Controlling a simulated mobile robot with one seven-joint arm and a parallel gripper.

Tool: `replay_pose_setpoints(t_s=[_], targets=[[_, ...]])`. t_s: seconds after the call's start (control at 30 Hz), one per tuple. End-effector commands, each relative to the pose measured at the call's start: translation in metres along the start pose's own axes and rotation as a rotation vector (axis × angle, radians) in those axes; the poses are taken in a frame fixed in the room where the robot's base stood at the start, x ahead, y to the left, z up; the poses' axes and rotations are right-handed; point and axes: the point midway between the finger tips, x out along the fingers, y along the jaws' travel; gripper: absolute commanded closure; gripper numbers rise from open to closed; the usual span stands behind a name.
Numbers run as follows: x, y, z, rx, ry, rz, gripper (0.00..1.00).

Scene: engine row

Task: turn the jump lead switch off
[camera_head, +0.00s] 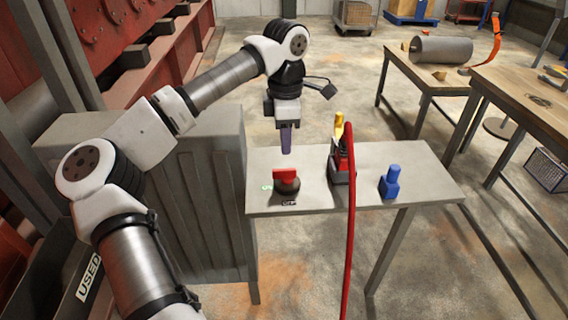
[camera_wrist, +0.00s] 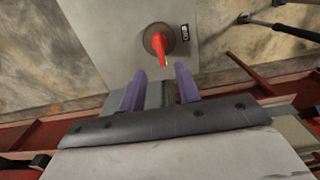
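The jump lead switch (camera_head: 286,184) sits on the grey table, a dark round base with a red handle (camera_head: 285,174) on top. An OFF label (camera_head: 289,203) lies on its near side, and a small green mark (camera_head: 267,187) at its left. In the wrist view the red handle (camera_wrist: 159,46) points toward my fingers, away from the label's direction. The label (camera_wrist: 185,32) is to its right there. My gripper (camera_head: 286,150) hangs above the table, behind the switch, with purple fingers pointing down. The wrist view shows the fingers (camera_wrist: 160,84) apart, empty and short of the handle.
A red cable (camera_head: 349,210) rises and hangs over the table's front edge, beside a red and black device (camera_head: 341,165) with a yellow top. A blue object (camera_head: 390,182) stands further right. The grey tabletop (camera_head: 425,180) has bare room at its right end. Wooden tables (camera_head: 520,90) stand beyond.

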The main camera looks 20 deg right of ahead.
Motion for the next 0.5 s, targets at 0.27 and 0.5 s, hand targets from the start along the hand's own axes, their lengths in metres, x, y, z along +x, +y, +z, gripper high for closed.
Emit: replay_pose_setpoints(t_s=[0.27, 0.5], targets=[[0.057, -0.001, 0.001, 0.002, -0.003, -0.003, 0.67], [0.083, -0.001, 0.001, 0.001, -0.003, 0.000, 0.67]])
